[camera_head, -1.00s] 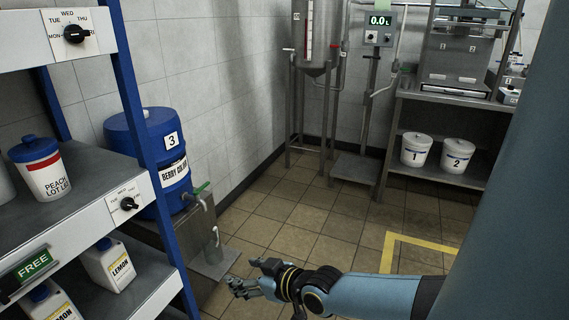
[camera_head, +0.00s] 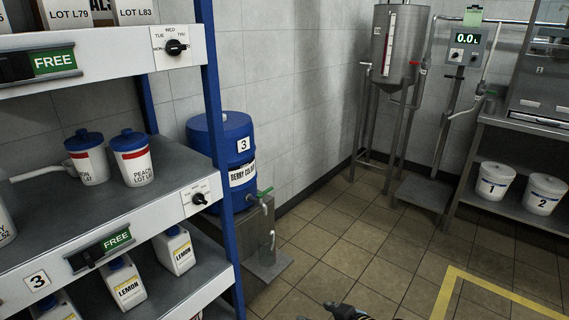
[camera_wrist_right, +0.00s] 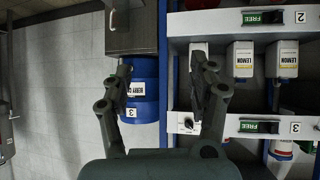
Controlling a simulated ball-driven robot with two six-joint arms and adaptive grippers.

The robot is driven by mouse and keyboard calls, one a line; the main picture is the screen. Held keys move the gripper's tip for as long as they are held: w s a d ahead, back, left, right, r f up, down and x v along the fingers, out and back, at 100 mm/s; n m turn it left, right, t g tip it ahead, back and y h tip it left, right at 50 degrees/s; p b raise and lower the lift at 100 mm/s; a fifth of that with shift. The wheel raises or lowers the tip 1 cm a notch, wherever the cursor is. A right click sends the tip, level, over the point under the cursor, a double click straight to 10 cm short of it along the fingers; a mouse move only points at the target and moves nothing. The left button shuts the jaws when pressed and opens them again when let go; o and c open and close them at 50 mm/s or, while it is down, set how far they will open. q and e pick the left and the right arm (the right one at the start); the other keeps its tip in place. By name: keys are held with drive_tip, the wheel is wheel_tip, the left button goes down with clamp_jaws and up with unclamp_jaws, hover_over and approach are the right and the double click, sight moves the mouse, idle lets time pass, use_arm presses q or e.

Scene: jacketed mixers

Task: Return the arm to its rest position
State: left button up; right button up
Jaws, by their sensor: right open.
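My right gripper (camera_head: 346,312) shows only in part at the bottom edge of the head view, above the tiled floor. In the right wrist view my right gripper (camera_wrist_right: 162,75) has its two fingers spread apart with nothing between them. Beyond the fingers are the blue drum and the shelf rack, with a clear gap to both. The rest of my right arm is below the head view. My left gripper is in neither view.
The shelf rack (camera_head: 217,130) with white bottles and tubs stands at the left. A blue drum (camera_head: 222,140) labelled 3 stands beside it. A steel tank (camera_head: 397,45) and a bench with buckets (camera_head: 494,180) stand at the back. The floor (camera_head: 350,245) between is clear.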

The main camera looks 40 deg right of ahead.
drive_tip(key=s+a+f+g+b, duration=0.3)
drive_tip(key=s+f+g+b, duration=0.15)
drive_tip(key=s+f, duration=0.9)
use_arm(q)
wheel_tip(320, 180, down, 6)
drive_tip(key=b, duration=0.1)
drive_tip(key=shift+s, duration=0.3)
use_arm(e)
drive_tip(key=s+a+f+g, duration=0.1)
drive_tip(key=s+f+g, duration=0.1)
drive_tip(key=s+f, duration=0.3)
drive_tip(key=s+a+f+n+g, duration=0.1)
drive_tip(key=s+f, duration=0.4)
drive_tip(key=s, duration=0.7)
drive_tip(key=shift+s+a+f+g, duration=0.3)
drive_tip(key=shift+a+g, duration=0.25)
drive_tip(key=shift+g, duration=0.4)
drive_tip(key=shift+s, duration=0.3)
drive_tip(key=shift+c, duration=0.2)
